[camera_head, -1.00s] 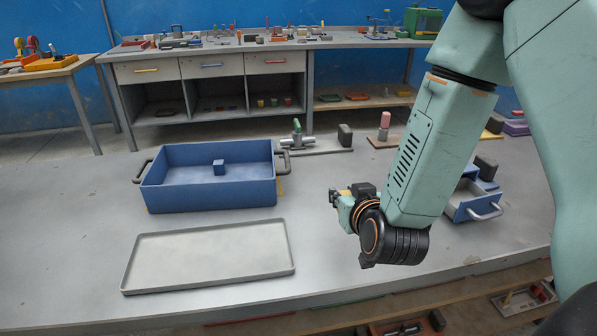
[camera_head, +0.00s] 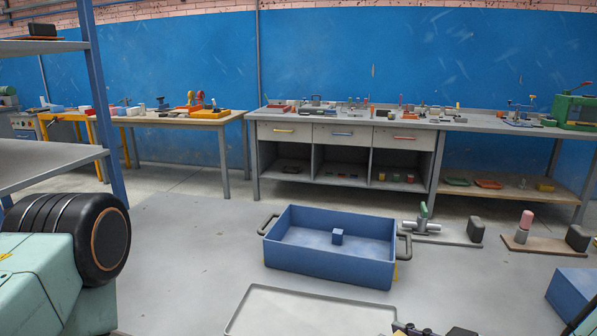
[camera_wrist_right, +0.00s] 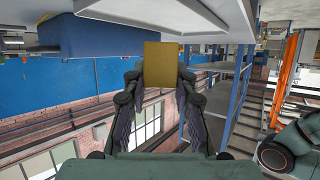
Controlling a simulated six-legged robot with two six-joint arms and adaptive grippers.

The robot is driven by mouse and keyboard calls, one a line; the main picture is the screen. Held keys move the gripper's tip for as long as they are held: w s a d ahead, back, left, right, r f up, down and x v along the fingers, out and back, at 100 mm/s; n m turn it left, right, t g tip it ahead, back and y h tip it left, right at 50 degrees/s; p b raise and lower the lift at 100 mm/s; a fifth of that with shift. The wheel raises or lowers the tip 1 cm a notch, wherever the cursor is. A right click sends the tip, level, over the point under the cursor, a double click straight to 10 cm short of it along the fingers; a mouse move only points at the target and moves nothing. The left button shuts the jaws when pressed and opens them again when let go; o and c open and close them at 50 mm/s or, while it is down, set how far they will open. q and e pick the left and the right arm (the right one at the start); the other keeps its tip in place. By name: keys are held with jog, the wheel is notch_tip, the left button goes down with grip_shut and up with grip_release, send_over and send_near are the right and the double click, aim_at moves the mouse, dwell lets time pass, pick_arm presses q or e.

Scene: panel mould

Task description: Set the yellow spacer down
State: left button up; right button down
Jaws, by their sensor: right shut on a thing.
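The yellow spacer (camera_wrist_right: 160,63) shows as a flat mustard-yellow block in the right wrist view. It is between the two fingertips of my right gripper (camera_wrist_right: 160,82), which is shut on it. The spacer's height above the table cannot be told. My left gripper is out of view; only a part of my left arm shows at the left.
A blue bin (camera_head: 327,266) with a small blue block (camera_head: 337,237) inside stands behind the tray. A small yellow patch (camera_head: 397,272) shows at its right end. A valve fixture (camera_head: 425,225) and a blue drawer unit (camera_head: 572,292) are to the right. The table left of the bin is clear.

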jog(key=shift+s+a+n+g+y, duration=0.25)
jog(key=shift+s+n+g+y, duration=0.55)
jog(key=shift+n, duration=0.1)
jog(key=shift+s+d+r+n+g+y, duration=0.3)
jog(key=shift+s+d+n+g+y, duration=0.1)
jog(key=shift+s+d+n+g, duration=0.4)
jog(key=shift+s+f, duration=0.1)
jog(key=shift+s, duration=0.05)
